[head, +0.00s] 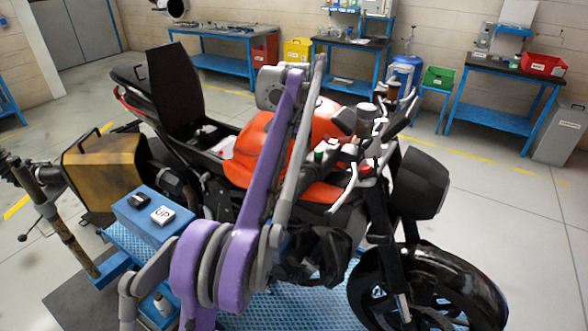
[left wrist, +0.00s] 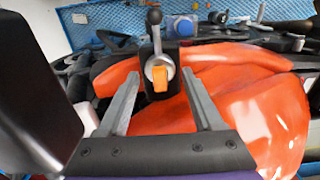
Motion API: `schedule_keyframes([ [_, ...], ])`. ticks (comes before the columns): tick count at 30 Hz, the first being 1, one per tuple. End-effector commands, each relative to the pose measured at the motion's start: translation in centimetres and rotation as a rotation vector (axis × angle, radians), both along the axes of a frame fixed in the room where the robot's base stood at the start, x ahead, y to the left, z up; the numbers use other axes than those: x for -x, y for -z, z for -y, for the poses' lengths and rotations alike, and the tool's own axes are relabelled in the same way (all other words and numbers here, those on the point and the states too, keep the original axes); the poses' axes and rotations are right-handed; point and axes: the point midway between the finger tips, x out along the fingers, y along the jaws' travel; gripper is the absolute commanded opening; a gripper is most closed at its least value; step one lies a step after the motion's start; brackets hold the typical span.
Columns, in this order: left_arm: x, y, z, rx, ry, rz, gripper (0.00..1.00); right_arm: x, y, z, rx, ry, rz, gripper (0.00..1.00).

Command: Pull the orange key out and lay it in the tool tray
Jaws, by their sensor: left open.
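The orange key (left wrist: 162,82) sits in a round silver ignition lock (left wrist: 151,66) on a black mount, in the left wrist view. My left gripper (left wrist: 161,76) is open, with one finger on each side of the key and a visible gap to it on both sides. It holds nothing. In the head view my purple and grey left arm crosses in front of the motorcycle's orange tank (head: 250,145), and I cannot make out the key or the fingertips there. I cannot identify the tool tray in either view. My right gripper is not in view.
A grey lever with a black knob (left wrist: 154,17) stands just behind the lock. The handlebar (head: 400,115) and front fork are close to my arm. A blue control box (head: 150,232) stands beside the lift. Blue workbenches (head: 215,32) line the back wall.

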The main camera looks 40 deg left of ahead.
Motion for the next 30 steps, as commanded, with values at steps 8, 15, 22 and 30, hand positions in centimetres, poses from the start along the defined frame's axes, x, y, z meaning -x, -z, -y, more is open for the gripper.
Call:
schedule_keyframes([
  [8, -0.02, -0.09, -0.01, 0.0, 0.0, 0.001, 0.68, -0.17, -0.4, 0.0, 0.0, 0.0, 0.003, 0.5],
  [15, 0.0, 0.01, -0.02, 0.0, 0.0, 0.0, 0.68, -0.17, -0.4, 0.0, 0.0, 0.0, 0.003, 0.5],
  [22, 0.0, 0.01, -0.02, 0.0, 0.0, 0.0, 0.68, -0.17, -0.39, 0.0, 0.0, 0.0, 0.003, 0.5],
  [30, -0.02, -0.09, 0.01, 0.0, 0.0, 0.001, 0.68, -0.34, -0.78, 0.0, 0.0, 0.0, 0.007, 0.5],
])
